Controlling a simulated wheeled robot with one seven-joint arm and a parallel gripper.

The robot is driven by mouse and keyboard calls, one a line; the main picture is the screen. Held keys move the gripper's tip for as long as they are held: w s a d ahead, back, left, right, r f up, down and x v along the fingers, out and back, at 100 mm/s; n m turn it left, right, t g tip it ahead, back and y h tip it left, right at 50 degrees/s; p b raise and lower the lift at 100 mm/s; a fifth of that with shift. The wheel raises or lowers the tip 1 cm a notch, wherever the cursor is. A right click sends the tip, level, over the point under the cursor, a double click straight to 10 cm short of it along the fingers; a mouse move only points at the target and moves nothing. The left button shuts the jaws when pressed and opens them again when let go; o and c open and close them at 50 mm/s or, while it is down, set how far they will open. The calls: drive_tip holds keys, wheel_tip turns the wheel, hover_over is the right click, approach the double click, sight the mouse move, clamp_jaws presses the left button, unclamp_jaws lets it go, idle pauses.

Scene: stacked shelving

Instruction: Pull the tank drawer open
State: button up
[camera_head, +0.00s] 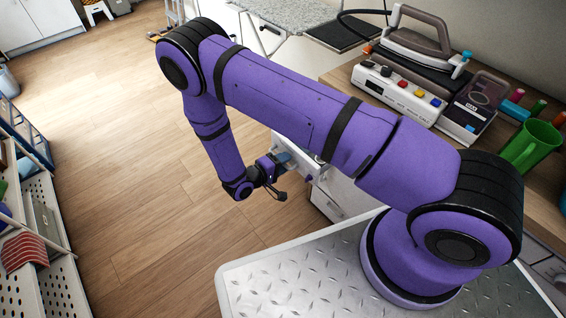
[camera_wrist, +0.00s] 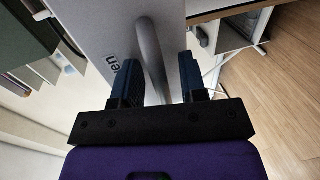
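A white drawer front (camera_wrist: 110,25) fills the upper middle of the wrist view. A grey bar handle (camera_wrist: 149,50) stands out from it. Part of a dark label shows beside the handle, but I cannot read the whole word. My gripper (camera_wrist: 160,75) has its two dark blue fingers apart, one on each side of the handle. A gap shows between the handle and the right finger; whether the left finger touches it I cannot tell. In the head view my gripper (camera_head: 284,158) is low by the white drawer unit (camera_head: 328,199) under the worktop, partly hidden by my arm.
A steam iron (camera_head: 418,45) and a control box (camera_head: 398,92) stand on the wooden worktop, with a green mug (camera_head: 530,147) to the right. An ironing board (camera_head: 290,15) is behind. Perforated shelving (camera_head: 40,215) stands at the left. The wooden floor (camera_head: 130,130) between is clear.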

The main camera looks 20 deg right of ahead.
drive_tip(key=v, duration=1)
drive_tip(key=shift+a, duration=0.35)
drive_tip(key=d+r+m+g+y, duration=0.1)
drive_tip(key=d+r+g+y, duration=0.15)
drive_tip(key=r, duration=0.85)
drive_tip(key=d+r+m+g+y, duration=0.2)
drive_tip(key=d+r, duration=0.2)
drive_tip(key=r, duration=0.7)
drive_tip(key=d+r+m+g+y, duration=0.15)
drive_tip(key=d+r, duration=0.25)
drive_tip(key=r, duration=0.7)
drive_tip(key=s+d+r+t+y, duration=0.3)
drive_tip(key=s+d+r+y, duration=0.1)
drive_tip(key=s+r, duration=0.6)
drive_tip(key=s+d+r+t+y, duration=0.3)
drive_tip(key=s+d+r+y, duration=0.1)
drive_tip(key=s+r, duration=0.6)
drive_tip(key=shift+d+y, duration=0.3)
drive_tip(key=shift+d, duration=0.15)
